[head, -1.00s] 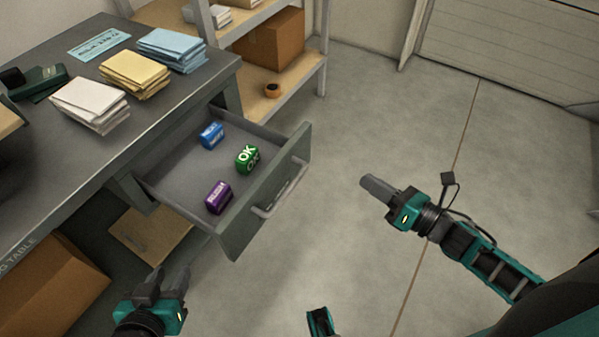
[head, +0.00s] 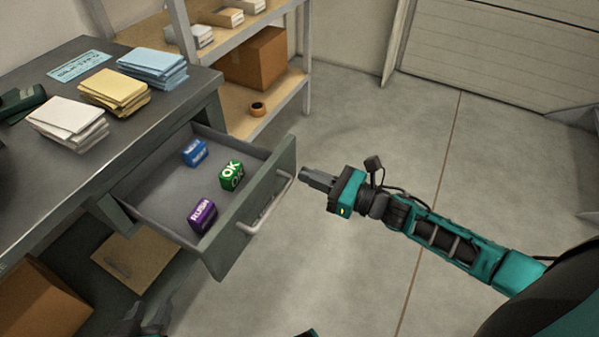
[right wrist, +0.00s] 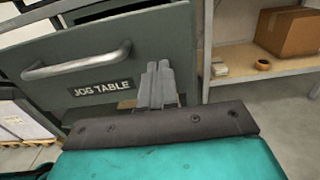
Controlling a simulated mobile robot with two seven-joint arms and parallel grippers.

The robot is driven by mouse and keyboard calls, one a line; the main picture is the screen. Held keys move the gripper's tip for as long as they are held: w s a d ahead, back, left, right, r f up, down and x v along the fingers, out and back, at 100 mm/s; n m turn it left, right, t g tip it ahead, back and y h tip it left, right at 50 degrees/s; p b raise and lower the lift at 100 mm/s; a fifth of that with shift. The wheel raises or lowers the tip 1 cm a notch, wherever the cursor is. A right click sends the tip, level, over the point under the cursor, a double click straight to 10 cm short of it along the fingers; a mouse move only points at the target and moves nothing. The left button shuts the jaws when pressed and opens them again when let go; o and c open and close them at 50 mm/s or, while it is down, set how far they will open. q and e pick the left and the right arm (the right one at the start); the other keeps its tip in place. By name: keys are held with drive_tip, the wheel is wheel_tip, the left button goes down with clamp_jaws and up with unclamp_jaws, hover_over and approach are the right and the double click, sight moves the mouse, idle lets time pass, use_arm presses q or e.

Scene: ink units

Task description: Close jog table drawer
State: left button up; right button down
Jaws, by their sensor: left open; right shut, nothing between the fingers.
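The jog table drawer (head: 262,195) is pulled out from the grey table (head: 150,150). It holds a blue block (head: 194,152), a green "OK" block (head: 231,176) and a purple "RUSH" block (head: 202,215). Its front carries a bar handle (head: 266,207). My right gripper (head: 303,174) is shut and empty, close to the drawer front near the handle's far end. In the right wrist view its fingers (right wrist: 160,68) point at the front, right of the "JOG TABLE" label (right wrist: 103,88); contact is unclear. My left gripper (head: 150,318) is open, partly cut off at the bottom edge.
Paper stacks in white (head: 68,122), yellow (head: 114,92) and blue (head: 153,68) lie on the tabletop. A shelf with a cardboard box (head: 255,58) and a tape roll (head: 257,109) stands behind the drawer. The floor right of the drawer is clear.

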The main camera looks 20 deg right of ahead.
sight(287, 168)
use_arm(q)
drive_tip(key=shift+s+f, duration=0.15)
drive_tip(key=shift+f, duration=0.1)
use_arm(e)
drive_tip(key=shift+x, duration=1.5)
drive_tip(key=shift+a, duration=0.1)
